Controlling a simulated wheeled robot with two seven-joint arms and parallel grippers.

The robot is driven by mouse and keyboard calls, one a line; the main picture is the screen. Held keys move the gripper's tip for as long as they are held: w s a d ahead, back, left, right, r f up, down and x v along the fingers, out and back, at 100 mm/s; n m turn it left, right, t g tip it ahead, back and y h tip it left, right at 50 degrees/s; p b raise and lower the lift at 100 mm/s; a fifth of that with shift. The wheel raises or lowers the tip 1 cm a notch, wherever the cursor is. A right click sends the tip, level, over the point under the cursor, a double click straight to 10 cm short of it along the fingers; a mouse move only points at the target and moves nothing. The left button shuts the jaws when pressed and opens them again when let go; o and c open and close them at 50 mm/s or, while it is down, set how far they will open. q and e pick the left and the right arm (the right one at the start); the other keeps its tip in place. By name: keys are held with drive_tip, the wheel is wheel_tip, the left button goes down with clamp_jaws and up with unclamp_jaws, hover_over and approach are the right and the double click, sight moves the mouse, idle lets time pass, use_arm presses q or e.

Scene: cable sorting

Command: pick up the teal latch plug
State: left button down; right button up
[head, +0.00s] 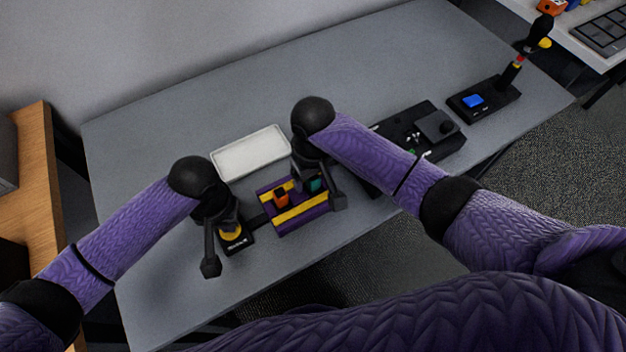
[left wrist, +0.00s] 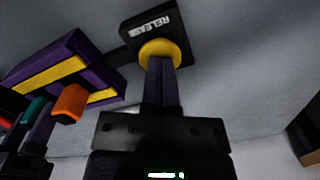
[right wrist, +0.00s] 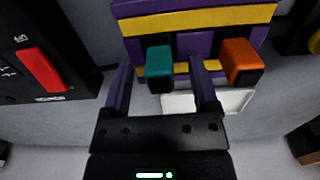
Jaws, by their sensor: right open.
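The teal latch plug (head: 316,185) stands in the purple and yellow rack (head: 294,217), right of an orange plug (head: 281,198). In the right wrist view the teal plug (right wrist: 159,66) lies between the spread fingers of my right gripper (right wrist: 163,72); the orange plug (right wrist: 241,62) is outside them. The right gripper is open; I cannot tell if a finger touches the teal plug. My left gripper (left wrist: 162,72) has its fingers together, with the tips at the yellow button (left wrist: 160,50) of the black RELEASE box (left wrist: 160,22). Contact or depth of press is unclear.
A white tray (head: 250,152) lies behind the rack. A black device (head: 422,132) stands to the right, with a red switch (right wrist: 42,68) seen in the right wrist view. The table's left part is clear.

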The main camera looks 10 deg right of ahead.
drive_tip(key=shift+f, duration=0.2)
clamp_jaws()
drive_tip(key=shift+r, duration=0.1)
wheel_tip(320, 180, up, 10)
drive_tip(key=shift+f, duration=0.1)
idle(0.3)
use_arm(q)
wheel_tip(320, 180, up, 9)
idle(1.0)
